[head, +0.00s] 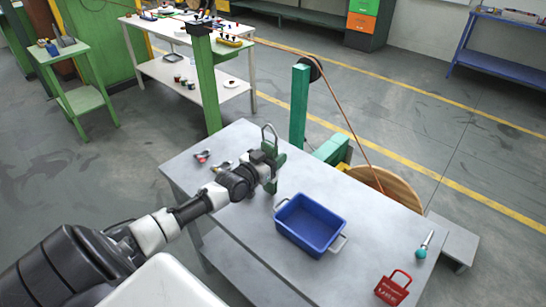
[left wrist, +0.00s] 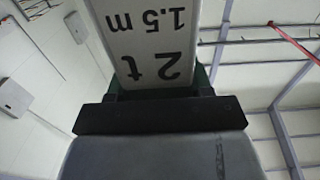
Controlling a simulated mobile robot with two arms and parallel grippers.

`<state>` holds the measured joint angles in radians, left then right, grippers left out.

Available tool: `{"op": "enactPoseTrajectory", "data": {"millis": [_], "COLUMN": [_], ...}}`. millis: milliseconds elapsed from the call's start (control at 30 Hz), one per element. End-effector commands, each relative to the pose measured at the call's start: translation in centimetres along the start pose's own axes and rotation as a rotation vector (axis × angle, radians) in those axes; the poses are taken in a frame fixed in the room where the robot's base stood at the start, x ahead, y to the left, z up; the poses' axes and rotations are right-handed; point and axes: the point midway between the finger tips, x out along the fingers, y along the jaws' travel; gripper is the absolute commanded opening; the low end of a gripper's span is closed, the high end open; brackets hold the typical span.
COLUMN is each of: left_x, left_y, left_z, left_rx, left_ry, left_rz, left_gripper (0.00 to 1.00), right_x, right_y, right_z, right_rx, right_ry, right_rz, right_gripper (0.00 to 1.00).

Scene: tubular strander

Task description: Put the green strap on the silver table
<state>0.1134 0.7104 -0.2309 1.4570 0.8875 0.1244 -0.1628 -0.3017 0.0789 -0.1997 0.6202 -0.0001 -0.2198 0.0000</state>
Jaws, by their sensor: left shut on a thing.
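My left gripper (head: 268,165) is shut on the green strap (head: 271,141) over the far left part of the silver table (head: 200,208). In the head view the strap stands upright, with a pale loop at its top and green parts beside the fingers. I cannot tell whether its lower end touches the table. In the left wrist view the strap's pale label (left wrist: 155,45), reading "2 t 1.5 m", fills the space beyond the dark gripper (left wrist: 160,112), with thin green edges at its sides. My right gripper is not in view.
On the silver table are a blue bin (head: 310,224), small pliers-like tools (head: 219,167), a red padlock-shaped tag (head: 393,288) and a screwdriver (head: 424,245). Green posts (head: 299,105) and a wooden spool (head: 387,185) stand behind it. The table's right part has free room.

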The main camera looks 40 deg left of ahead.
Motion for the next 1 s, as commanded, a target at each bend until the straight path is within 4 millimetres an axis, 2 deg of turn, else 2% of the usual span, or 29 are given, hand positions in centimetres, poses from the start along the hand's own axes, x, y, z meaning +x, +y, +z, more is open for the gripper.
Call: {"op": "enactPoseTrajectory", "data": {"millis": [433, 467, 600, 1000], "left_x": [0.03, 0.00, -0.01, -0.42], "left_y": [-0.02, 0.00, 0.00, 0.03], "left_z": [0.88, 0.84, 0.82, 0.63], "left_rx": [0.000, 0.000, 0.000, -0.001], "left_ry": [0.004, 0.002, 0.001, -0.001], "left_rz": [0.000, 0.000, 0.000, 0.000], "left_gripper": [0.16, 0.55, 0.76, 0.76], "right_x": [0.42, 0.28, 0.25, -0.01], "right_y": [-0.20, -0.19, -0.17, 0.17], "right_z": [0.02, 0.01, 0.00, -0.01], "right_rx": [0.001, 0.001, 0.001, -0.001], "right_ry": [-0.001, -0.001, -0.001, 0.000], "right_rz": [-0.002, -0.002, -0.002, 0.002], "right_gripper": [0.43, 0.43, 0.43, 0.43]}}
